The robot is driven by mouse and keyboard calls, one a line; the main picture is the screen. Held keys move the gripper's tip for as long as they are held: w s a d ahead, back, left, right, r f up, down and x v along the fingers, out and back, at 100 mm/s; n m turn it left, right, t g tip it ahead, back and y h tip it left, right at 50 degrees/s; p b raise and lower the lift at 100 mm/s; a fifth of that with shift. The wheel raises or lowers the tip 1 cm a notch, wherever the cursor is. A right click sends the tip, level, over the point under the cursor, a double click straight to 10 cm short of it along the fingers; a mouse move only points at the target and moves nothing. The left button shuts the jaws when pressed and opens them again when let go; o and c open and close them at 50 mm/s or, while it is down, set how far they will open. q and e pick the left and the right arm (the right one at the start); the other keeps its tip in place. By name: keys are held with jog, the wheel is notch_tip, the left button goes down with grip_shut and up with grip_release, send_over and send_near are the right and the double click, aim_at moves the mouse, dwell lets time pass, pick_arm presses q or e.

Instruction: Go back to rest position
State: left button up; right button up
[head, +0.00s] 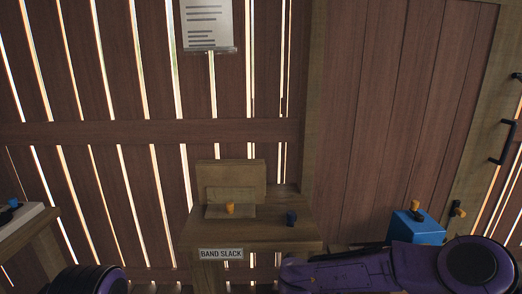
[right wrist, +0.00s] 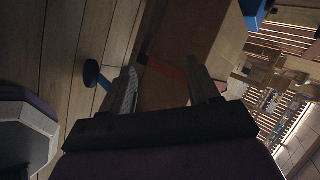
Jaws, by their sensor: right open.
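My right gripper (right wrist: 165,78) shows in the right wrist view with its two fingers spread apart and nothing visible between them. A brown box-like surface with a reddish strip lies behind the fingers; I cannot tell how far off. In the head view, a purple part of my right arm crosses the lower right, and the right gripper itself is not visible there. A rounded purple part of my left arm shows at the bottom left; the left gripper is out of view.
A blue box (head: 418,230) with an orange knob stands right, close to my right arm in the picture. A plank wall (head: 140,90) rises behind.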

jog(key=s+d+f+n+t+y, duration=0.2)
jog(key=s+f+n+y, duration=0.1)
jog(key=s+f+n, duration=1.2)
jog(key=s+d+f+n+g, duration=0.1)
jog(key=s+d, duration=0.4)
jog(key=s, duration=0.6)
jog(key=s+d+f+n+g, duration=0.2)
jog(key=s+d+n, duration=0.2)
jog(key=s, duration=0.7)
jog(key=shift+d+n+g+y, duration=0.3)
jog(key=shift+d+n+g, duration=0.1)
jog(key=shift+n, duration=0.1)
